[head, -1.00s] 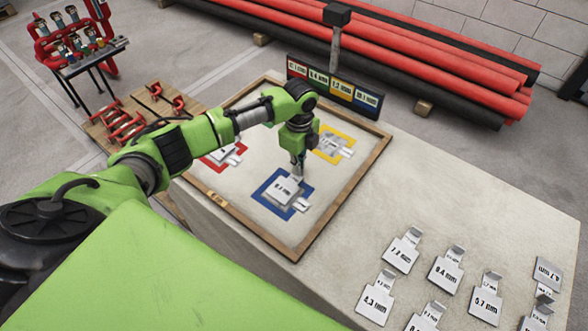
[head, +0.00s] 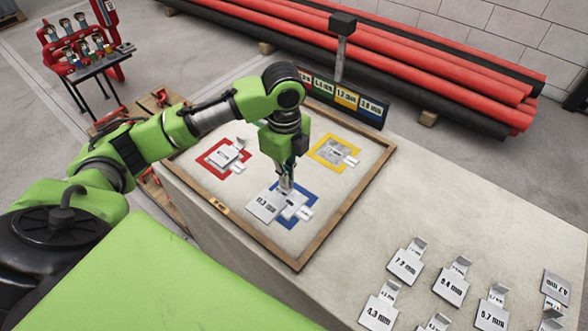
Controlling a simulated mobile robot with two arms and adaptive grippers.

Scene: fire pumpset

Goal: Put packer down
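My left gripper (head: 287,184) points down over the blue square (head: 289,223) in the wood-framed tray. It appears shut on the tab of a grey packer (head: 264,206), whose label seems to read 11.3 mm. The packer's plate sticks out past the blue square's left side and overlaps other grey packer pieces (head: 304,212) on it. I cannot tell whether the held packer touches what is below. Other packers lie on the red square (head: 222,157) and the yellow square (head: 335,152). My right gripper is not in view.
The tray's wooden rim (head: 352,209) surrounds the squares. A label board (head: 346,98) stands behind it, with a dark box on a post (head: 342,24). Several loose packers (head: 405,264) lie at the table's front right. Red pipes (head: 440,75) lie on the floor behind.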

